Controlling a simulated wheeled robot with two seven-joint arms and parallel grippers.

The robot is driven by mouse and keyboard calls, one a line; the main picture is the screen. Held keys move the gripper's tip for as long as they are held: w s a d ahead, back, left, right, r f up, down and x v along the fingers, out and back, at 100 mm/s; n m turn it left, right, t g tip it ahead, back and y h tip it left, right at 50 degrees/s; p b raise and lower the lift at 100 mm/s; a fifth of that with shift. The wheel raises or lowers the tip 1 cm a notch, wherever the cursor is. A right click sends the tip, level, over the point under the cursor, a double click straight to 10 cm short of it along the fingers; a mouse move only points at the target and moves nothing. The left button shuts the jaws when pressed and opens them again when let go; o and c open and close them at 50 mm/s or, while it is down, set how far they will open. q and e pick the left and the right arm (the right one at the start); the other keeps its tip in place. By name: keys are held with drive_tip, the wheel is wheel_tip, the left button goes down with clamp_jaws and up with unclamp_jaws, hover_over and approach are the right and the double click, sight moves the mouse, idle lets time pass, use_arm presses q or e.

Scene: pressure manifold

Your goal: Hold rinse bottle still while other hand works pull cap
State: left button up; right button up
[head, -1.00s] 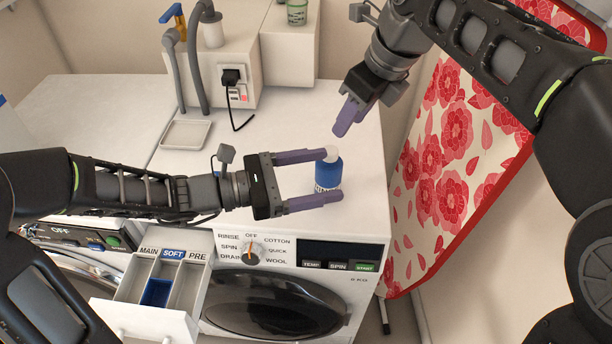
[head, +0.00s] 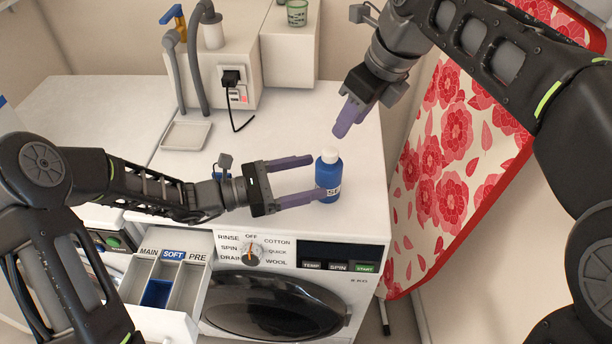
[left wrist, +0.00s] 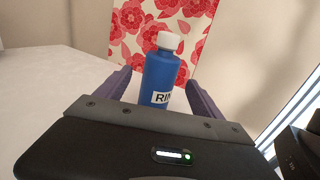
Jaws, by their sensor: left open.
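The blue rinse bottle (head: 329,174) with its white pull cap (head: 330,155) stands upright on top of the washing machine. In the left wrist view the bottle (left wrist: 160,78) carries a white label reading "RIN", partly cut off by my gripper body. My left gripper (head: 314,177) is open, its purple fingers pointing right at the bottle. In the left wrist view the bottle stands ahead, between the lines of the two fingers. My right gripper (head: 345,122) hangs above and behind the bottle, clear of the cap. Its fingers overlap in view, so their opening is unclear.
The detergent drawer (head: 160,285) stands pulled out at the front left. A shallow tray (head: 186,135) and a white box with hoses and a plug (head: 231,77) are at the back. A floral ironing board (head: 450,160) leans on the right.

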sight(341, 170)
use_arm(q)
drive_tip(key=shift+d, duration=0.1)
drive_tip(key=x, duration=0.7)
drive_tip(key=shift+w+d, duration=0.1)
drive_tip(key=shift+d, duration=0.2)
drive_tip(key=shift+c, duration=0.4)
